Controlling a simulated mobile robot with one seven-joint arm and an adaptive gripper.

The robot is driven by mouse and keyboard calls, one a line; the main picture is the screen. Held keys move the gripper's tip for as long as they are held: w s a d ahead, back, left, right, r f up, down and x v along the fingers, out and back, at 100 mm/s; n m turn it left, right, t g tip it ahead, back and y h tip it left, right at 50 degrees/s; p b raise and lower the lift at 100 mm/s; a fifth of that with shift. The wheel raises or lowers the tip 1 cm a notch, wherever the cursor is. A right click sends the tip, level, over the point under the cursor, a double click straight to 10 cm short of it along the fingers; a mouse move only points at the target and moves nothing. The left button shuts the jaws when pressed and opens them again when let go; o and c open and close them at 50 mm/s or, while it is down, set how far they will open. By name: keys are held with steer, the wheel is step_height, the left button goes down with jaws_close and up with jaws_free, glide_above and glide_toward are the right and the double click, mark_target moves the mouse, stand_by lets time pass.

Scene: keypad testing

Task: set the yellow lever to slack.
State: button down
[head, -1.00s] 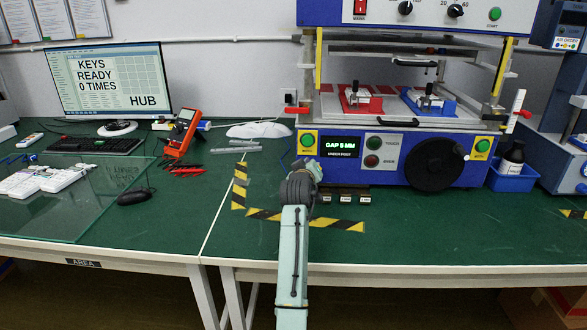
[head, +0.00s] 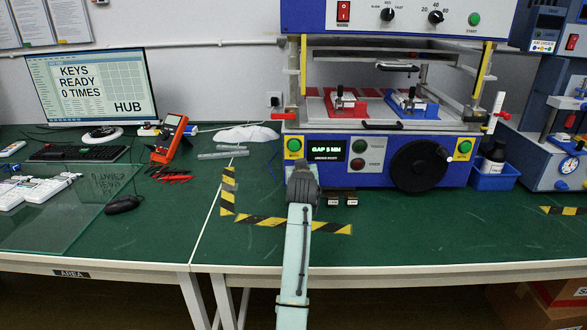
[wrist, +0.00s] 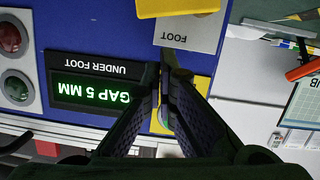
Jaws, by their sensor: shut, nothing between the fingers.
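My gripper (head: 303,172) is low at the left front of the blue press (head: 375,175), left of the small dark feet on the table. In the wrist view, my gripper (wrist: 170,75) is shut and empty. Its fingertips lie beside the GAP 5 MM display (wrist: 95,90) and over the edge of a yellow plate (wrist: 200,92). A white plate marked FOOT (wrist: 187,36) is just beyond the tips, with a yellow piece (wrist: 178,7) cut off by the frame edge. I cannot tell whether this piece is the yellow lever. No lever marked slack is readable.
A black handwheel (head: 419,166) is on the press front. Red (head: 345,108) and blue (head: 411,108) fixtures sit inside. A blue bin (head: 494,177) stands at right. A monitor (head: 95,88) and glass sheet (head: 70,205) are at left.

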steer(key=r+b+v, duration=0.1)
steer(key=b+v, duration=0.2)
steer(key=v, duration=0.7)
steer(key=shift+a+r, duration=0.2)
steer(key=shift+a, duration=0.1)
